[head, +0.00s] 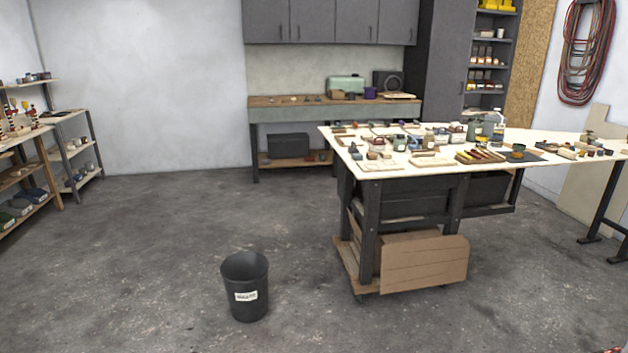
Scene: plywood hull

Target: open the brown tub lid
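I cannot pick out a brown tub or its lid for sure in the head view. Many small jars, tubs and tools stand on the light-topped table (375,165) at the right, too small to tell apart well. One small jar with a brownish look (428,139) stands among them, but I cannot tell whether it is the tub. Neither of my grippers is in view.
A black bin (246,288) stands on the open floor left of the table. Cardboard (424,264) leans at the table's base. A workbench (270,114) lines the back wall; shelves (84,183) stand at left. The floor at left centre is clear.

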